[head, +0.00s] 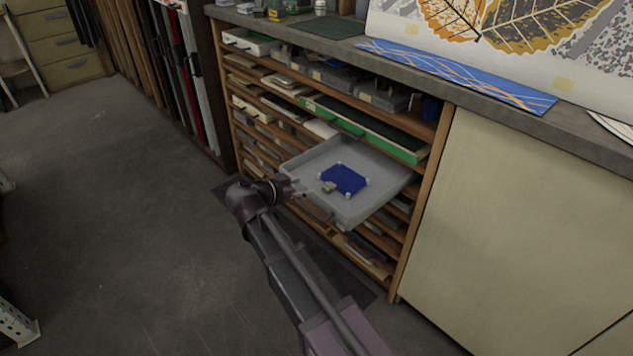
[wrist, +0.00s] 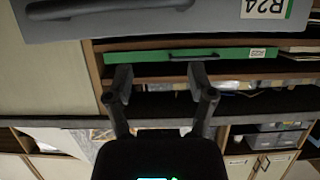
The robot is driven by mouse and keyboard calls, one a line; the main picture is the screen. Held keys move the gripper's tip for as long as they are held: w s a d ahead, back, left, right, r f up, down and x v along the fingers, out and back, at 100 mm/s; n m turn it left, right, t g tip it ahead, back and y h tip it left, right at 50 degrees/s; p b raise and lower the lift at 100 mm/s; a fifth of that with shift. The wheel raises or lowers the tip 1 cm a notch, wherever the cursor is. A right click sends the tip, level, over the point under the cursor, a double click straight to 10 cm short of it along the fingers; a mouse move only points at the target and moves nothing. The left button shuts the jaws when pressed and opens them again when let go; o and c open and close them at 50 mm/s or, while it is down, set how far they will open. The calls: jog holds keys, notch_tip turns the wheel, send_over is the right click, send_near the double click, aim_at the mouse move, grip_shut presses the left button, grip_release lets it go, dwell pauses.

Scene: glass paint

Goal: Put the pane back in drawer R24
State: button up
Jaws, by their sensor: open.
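The grey drawer (head: 362,207) stands pulled out of the wooden rack. The blue pane (head: 344,179) lies flat on its floor, with small white pieces at its corners and a small tan block (head: 329,187) at its near edge. The wrist view is upside down and shows a grey drawer front (wrist: 215,28) with a dark handle (wrist: 110,9) and the label R24 (wrist: 266,8). My gripper (head: 297,190) is outside the drawer, by its front left side. In the wrist view my gripper (wrist: 160,82) has its fingers apart with nothing between them. The pane is not visible there.
A green-fronted drawer (head: 362,130) sticks out a little above the grey one. Other rack shelves hold flat pieces. A worktop (head: 480,97) with a blue patterned strip (head: 455,74) runs above. A pale cabinet panel (head: 510,215) is at right. The floor at left is clear.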

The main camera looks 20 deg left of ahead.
jog(key=shift+p+v, duration=0.45)
jog(key=shift+v, duration=1.3)
jog(key=shift+w+d, duration=0.1)
jog(key=shift+w, duration=0.05)
jog(key=w+d+g, duration=0.1)
jog(key=d, duration=0.3)
jog(key=w+d+h+p, duration=0.1)
jog(key=w+d, duration=0.1)
jog(key=d, duration=0.2)
jog(key=w+d+m+g+h+p, duration=0.1)
jog(key=d, duration=0.3)
jog(key=shift+w+d+r+g, duration=0.3)
jog(key=shift+w+d+r, duration=0.05)
jog(key=shift+w+d, duration=0.05)
jog(key=d+f+n+g+y, duration=0.1)
jog(key=d+f+g, duration=0.3)
jog(key=d, duration=0.9)
jog(key=d+f+n+g+y, duration=0.1)
jog(key=d+f+g, duration=0.3)
jog(key=d, duration=1)
jog(key=s+d+f+n+g+y+b, duration=0.1)
jog(key=s+d+f+n+y, duration=0.15)
jog(key=d, duration=0.25)
jog(key=s+d+f+n+g+y+b, duration=0.1)
jog(key=s+d+f+y, duration=0.15)
jog(key=d, duration=0.35)
notch_tip(320, 180, up, 32)
jog(key=p, duration=3.1)
jog(key=shift+s+d, duration=0.2)
